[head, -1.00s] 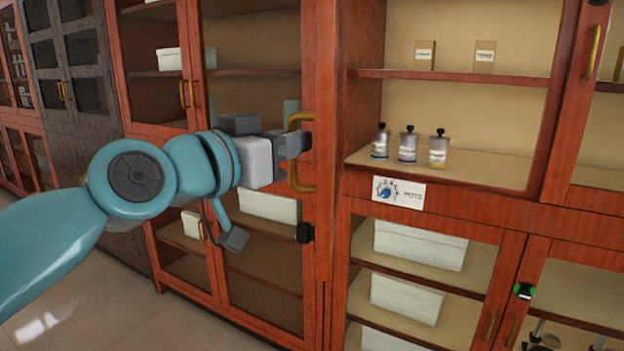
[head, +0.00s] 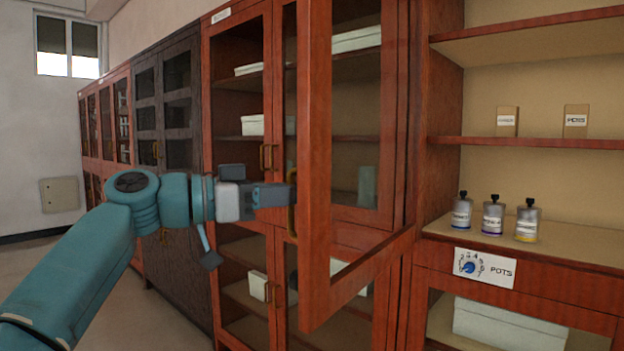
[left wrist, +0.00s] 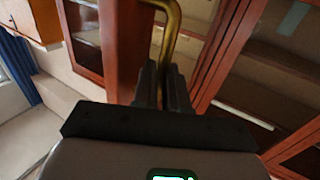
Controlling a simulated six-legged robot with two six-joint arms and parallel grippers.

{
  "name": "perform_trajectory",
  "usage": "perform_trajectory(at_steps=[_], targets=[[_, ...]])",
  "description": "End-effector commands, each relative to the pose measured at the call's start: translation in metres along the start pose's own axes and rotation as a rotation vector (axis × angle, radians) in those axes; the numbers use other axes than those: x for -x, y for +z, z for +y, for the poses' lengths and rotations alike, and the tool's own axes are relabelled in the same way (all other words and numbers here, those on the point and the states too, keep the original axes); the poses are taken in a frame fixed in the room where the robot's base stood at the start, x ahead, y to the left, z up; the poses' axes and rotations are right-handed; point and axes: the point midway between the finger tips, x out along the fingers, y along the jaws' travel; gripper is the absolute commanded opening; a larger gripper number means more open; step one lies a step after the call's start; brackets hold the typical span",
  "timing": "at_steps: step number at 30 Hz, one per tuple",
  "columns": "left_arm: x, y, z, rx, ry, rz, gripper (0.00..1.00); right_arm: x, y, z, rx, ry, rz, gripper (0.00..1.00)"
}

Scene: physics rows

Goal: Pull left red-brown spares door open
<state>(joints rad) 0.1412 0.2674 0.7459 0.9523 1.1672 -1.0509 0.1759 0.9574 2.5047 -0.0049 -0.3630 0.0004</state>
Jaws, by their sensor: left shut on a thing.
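The red-brown glazed door (head: 314,180) stands swung well out from the cabinet front, its near edge toward me. Its brass handle (head: 291,215) is on the face turned left. My left gripper (head: 287,195) is shut on this handle; in the left wrist view its dark fingers (left wrist: 163,88) meet the curved brass bar (left wrist: 171,30) beside the door's red-brown frame (left wrist: 121,50). The fingertips' exact hold is partly hidden. My right gripper is not in view.
Right of the door is an open compartment with three bottles (head: 493,215) and two small boxes (head: 507,121) on shelves. A "POTS" label (head: 485,268) is below. Closed glazed cabinets (head: 238,100) stand behind my arm. Floor at the left is clear.

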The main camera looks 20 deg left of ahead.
Motion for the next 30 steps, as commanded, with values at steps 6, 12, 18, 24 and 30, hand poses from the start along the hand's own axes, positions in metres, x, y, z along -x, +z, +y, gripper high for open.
perform_trajectory(at_steps=[6,12,18,24,30], targets=[[0.012,0.005,-0.036,0.016,0.066,-0.021,0.00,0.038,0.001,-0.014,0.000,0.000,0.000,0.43],[0.022,0.008,-0.049,0.013,0.099,-0.013,0.00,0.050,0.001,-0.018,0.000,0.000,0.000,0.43],[0.026,0.011,-0.053,0.009,0.111,-0.008,0.00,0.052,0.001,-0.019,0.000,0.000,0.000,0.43],[0.026,0.012,-0.053,0.009,0.112,-0.007,0.00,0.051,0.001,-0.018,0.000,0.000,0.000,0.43],[0.026,0.011,-0.052,0.008,0.112,-0.006,0.38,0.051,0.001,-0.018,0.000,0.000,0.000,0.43]])
